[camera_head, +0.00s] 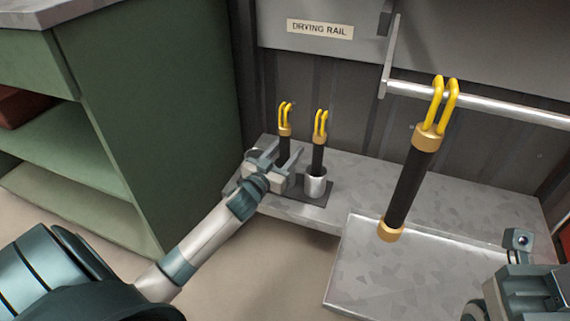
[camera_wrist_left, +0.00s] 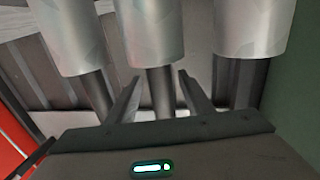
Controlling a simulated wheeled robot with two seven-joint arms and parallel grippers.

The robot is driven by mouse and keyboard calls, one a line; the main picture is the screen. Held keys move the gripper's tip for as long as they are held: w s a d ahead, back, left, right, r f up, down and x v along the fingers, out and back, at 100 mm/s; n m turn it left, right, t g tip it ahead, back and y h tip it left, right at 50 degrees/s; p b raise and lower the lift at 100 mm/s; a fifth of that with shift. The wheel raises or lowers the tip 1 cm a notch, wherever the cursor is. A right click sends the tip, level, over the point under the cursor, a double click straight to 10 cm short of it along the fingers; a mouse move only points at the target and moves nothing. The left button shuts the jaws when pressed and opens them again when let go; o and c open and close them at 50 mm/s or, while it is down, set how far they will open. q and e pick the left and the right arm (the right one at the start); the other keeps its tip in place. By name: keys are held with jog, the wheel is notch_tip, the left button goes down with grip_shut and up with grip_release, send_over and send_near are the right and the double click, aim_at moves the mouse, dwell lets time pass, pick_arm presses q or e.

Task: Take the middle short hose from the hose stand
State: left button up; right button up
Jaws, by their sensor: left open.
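The middle short hose (camera_head: 285,142) stands upright in the hose stand (camera_head: 318,196), black with a gold collar and a yellow loop on top. My left gripper (camera_head: 284,157) is open, its fingers on either side of this hose. In the left wrist view, which looks upside down, the hose (camera_wrist_left: 162,92) shows between the two fingers (camera_wrist_left: 160,98), just out of the middle metal cup (camera_wrist_left: 148,35). I cannot tell whether the fingers touch it. Another short hose (camera_head: 318,157) stands in the right cup (camera_head: 315,184). My right gripper (camera_head: 530,245) shows partly at the lower right edge; its jaws are unclear.
A third hose (camera_head: 405,185) hangs by its yellow loops from the drying rail (camera_head: 480,104) on the right. A green cabinet (camera_head: 160,110) stands close on the left.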

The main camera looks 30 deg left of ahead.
pick_arm(q)
jog(key=shift+w+a+b, duration=0.2)
jog(key=shift+w+b, duration=0.3)
jog(key=shift+w, duration=0.95)
grip_shut()
